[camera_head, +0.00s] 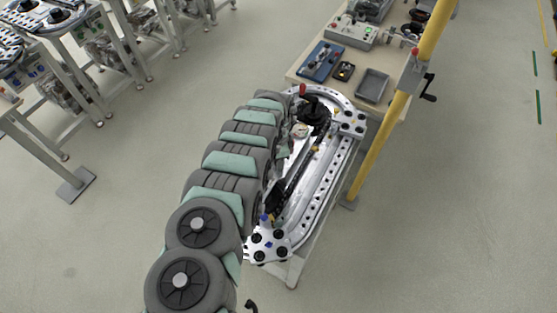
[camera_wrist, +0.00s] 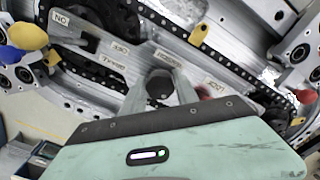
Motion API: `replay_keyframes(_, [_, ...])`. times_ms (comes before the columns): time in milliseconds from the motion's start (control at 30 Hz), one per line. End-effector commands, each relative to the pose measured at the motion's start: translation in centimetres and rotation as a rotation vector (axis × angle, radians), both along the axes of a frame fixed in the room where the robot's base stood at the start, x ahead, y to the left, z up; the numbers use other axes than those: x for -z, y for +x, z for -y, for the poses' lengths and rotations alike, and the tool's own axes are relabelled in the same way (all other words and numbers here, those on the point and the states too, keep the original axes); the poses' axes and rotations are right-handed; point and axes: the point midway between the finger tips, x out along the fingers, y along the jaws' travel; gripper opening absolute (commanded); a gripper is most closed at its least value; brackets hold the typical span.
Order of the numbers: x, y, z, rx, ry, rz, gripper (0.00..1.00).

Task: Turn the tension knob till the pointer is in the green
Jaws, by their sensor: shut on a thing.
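In the wrist view my gripper (camera_wrist: 160,82) has its two grey fingers on either side of a dark, faceted knob (camera_wrist: 159,87), shut on it. The knob sits on the silvery metal plate of the ring track (camera_wrist: 102,64). In the head view the ring track (camera_head: 345,150) lies on a stand, and my arm reaches along its left side. A small round pale face like a dial (camera_head: 300,130) shows close to the arm's end. It is too small to read a pointer or a green zone. No dial face shows clearly in the wrist view.
Yellow tabs (camera_wrist: 198,34), a dark chain (camera_wrist: 245,82) and a blue knob (camera_wrist: 10,54) lie around the fingers. A yellow post (camera_head: 390,125) stands right of the track. Open floor lies at right.

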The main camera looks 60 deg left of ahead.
Motion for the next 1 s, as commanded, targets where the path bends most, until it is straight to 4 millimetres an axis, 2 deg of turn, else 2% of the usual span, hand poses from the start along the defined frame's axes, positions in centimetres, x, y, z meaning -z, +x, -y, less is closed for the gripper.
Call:
replay_keyframes(200, [0.01, 0.04, -0.08, 0.142, 0.002, 0.0, 0.0])
replay_keyframes(433, [-0.05, 0.08, -0.13, 0.231, 0.003, 0.001, 0.0])
replay_keyframes(1000, [-0.03, 0.06, -0.09, 0.265, 0.002, 0.0, 0.0])
